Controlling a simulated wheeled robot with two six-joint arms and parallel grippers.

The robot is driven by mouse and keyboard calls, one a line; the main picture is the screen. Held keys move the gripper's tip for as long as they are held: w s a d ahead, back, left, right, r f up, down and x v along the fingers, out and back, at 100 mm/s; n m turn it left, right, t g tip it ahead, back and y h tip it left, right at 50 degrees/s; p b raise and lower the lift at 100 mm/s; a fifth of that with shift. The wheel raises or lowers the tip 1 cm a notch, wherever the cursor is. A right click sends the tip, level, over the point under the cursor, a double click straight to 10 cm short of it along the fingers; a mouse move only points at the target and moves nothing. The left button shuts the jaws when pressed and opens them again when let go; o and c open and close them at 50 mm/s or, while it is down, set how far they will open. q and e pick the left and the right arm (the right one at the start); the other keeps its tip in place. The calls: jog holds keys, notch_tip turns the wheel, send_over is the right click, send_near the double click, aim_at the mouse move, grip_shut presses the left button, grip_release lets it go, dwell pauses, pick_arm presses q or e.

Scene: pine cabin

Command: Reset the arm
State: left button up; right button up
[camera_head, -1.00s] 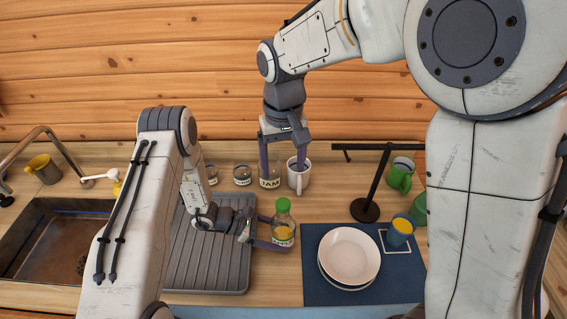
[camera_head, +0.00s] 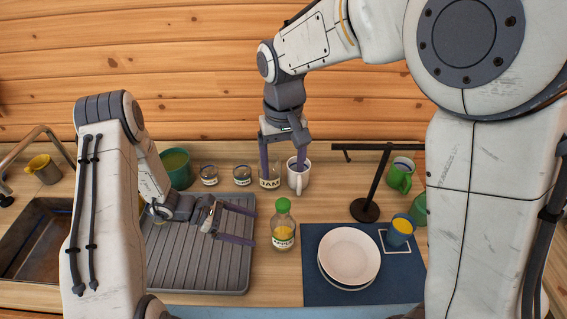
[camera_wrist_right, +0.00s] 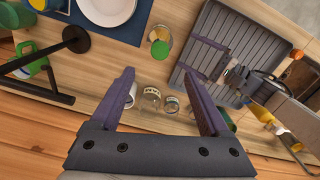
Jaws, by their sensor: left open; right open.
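My left gripper (camera_head: 254,226) is open and empty over the grey drying mat (camera_head: 190,275), its fingers pointing right. The apple juice bottle (camera_head: 283,236) with a green cap stands upright on the counter, just right of the fingertips and apart from them. My right gripper (camera_head: 283,172) is open and points down at the back of the counter, near a labelled glass jar (camera_head: 269,181) and a white mug (camera_head: 299,182). In the right wrist view its two fingers (camera_wrist_right: 159,75) are spread with nothing between them; the left gripper (camera_wrist_right: 212,60) shows at upper right.
A blue mat (camera_head: 315,285) with stacked white plates (camera_head: 350,254) and a blue-yellow cup (camera_head: 400,231) lies at right. A black stand (camera_head: 366,207) and green mug (camera_head: 400,174) are behind. The sink (camera_head: 35,240) is at left; a green pot (camera_head: 177,170) and small jars line the back.

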pick_arm(q)
jog(key=shift+v, duration=0.85)
jog(key=s+a+r+m+t+y, duration=0.1)
jog(key=s+a+r+m+y, duration=0.2)
jog(key=r+m+y, duration=0.45)
jog(key=s+a+r+m+t+y, duration=0.2)
jog(key=s+a+r+m+y, duration=0.25)
jog(key=r+m, duration=0.5)
pick_arm(e)
jog(key=s+d+f+m+t, duration=0.1)
jog(key=s+d+f+m, duration=0.2)
jog(key=d, duration=0.6)
jog(key=s+d+f+t, duration=0.2)
jog(key=s+d+f, duration=0.2)
jog(key=d, duration=0.6)
pick_arm(q)
jog(key=s+d+m+g+b, duration=0.3)
jog(key=s+d+m+b, duration=0.3)
jog(key=s+d, duration=0.7)
jog(key=shift+d+f+m+h, duration=0.35)
jog(key=shift+d+m, duration=0.35)
jog(key=shift+m, duration=0.4)
pick_arm(e)
jog(key=s+a+n+g+y, duration=0.1)
jog(key=s+a+n+g, duration=0.2)
jog(key=s+a+n, duration=0.4)
jog(key=s+a, duration=0.6)
jog(key=a, duration=0.1)
jog(key=shift+f, duration=0.4)
